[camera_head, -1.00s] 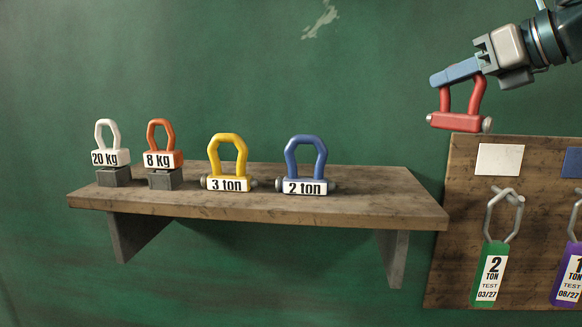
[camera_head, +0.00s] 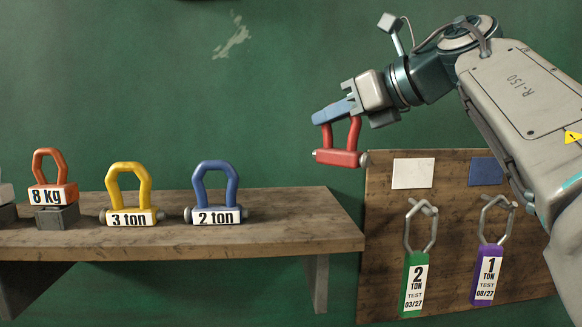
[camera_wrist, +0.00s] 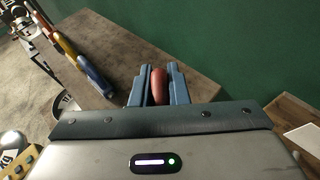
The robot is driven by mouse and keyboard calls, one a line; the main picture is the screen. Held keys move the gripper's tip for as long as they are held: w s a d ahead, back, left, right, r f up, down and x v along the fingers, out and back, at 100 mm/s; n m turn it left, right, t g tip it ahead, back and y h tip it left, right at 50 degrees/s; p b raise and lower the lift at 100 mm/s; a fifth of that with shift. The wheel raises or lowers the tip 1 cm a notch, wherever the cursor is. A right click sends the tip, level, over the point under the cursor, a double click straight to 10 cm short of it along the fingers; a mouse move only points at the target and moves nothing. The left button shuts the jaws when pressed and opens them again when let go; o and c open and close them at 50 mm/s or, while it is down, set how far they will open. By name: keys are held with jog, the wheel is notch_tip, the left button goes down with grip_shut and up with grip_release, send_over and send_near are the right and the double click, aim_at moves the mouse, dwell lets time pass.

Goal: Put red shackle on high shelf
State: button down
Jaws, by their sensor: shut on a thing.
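The red shackle (camera_head: 341,157) hangs from my gripper (camera_head: 334,112), which is shut on its bow. Its red bar is at the bottom, slightly tilted. In the wrist view the red bow (camera_wrist: 159,86) shows between the two blue fingers (camera_wrist: 153,86), with the shelf top below to the left. The rest of the shackle is hidden there.
On the shelf stand a blue 2 ton shackle (camera_head: 216,186), a yellow 3 ton shackle (camera_head: 131,188) and an orange 8 kg weight (camera_head: 54,180). The shelf's right end is free. A wooden board (camera_head: 450,190) with green (camera_head: 415,284) and purple (camera_head: 487,272) tagged shackles hangs at right.

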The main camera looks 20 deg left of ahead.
jog(key=shift+s+a+f, duration=0.7)
jog(key=shift+a+f, duration=0.15)
jog(key=shift+f, duration=0.45)
jog(key=shift+s+a+f, duration=0.75)
jog(key=shift+a+f, duration=0.05)
jog(key=shift+f, duration=0.5)
jog(key=shift+s+a+f, duration=0.7)
jog(key=shift+a+f, duration=0.15)
jog(key=shift+f, duration=0.45)
jog(key=shift+f, duration=0.15)
jog(key=c, duration=1.4)
grip_release()
jog(key=shift+f, duration=0.1)
jog(key=shift+d+r, duration=0.2)
jog(key=shift+r, duration=0.05)
jog(key=b+v, duration=0.2)
jog(key=v, duration=0.9)
jog(key=shift+s+d+r+b, duration=0.15)
jog(key=shift+d+b, duration=0.1)
jog(key=shift+b, duration=0.1)
